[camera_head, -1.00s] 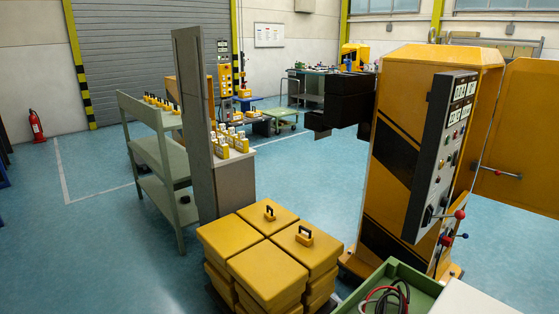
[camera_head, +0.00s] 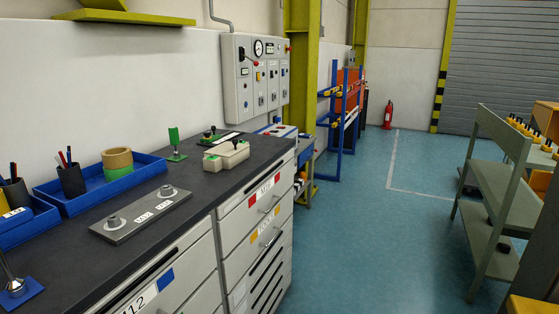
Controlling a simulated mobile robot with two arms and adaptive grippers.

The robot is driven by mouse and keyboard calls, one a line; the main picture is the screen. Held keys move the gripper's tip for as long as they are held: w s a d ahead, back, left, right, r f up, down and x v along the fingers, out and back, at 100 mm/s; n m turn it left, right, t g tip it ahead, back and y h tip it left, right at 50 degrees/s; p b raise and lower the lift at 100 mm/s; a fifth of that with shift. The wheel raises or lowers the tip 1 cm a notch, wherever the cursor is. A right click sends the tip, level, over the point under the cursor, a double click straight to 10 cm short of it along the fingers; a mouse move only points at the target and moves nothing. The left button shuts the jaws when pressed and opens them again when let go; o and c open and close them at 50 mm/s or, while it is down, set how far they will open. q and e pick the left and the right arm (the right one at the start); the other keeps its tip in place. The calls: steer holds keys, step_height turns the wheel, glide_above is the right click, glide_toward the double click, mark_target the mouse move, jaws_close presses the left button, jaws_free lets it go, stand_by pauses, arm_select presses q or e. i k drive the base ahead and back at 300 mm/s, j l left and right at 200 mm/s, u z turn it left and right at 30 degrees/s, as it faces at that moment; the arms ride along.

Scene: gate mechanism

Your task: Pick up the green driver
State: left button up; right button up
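A small green upright piece (camera_head: 174,142) stands on the dark workbench top (camera_head: 130,240), near the wall. It has a flat green upper part, a thin stem and a green foot. It may be the green driver, but it is too small to be sure. To its right is a pale box (camera_head: 226,157) with a dark green knob on top. Behind that box lies a flat green-edged plate (camera_head: 221,138) with a small lever. Neither of my grippers is in view.
On the bench are a grey plate with two knobs (camera_head: 140,214) and a blue tray (camera_head: 100,190) holding a pen cup and a tape roll. Grey drawers (camera_head: 250,230) are below. A green shelf cart (camera_head: 490,180) stands right; the blue floor between is clear.

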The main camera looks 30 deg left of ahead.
mark_target(174, 132)
steer(key=i+l+u, duration=0.1)
steer(key=u, duration=1.45)
steer(key=i+l+z, duration=0.25)
steer(key=i+j, duration=0.05)
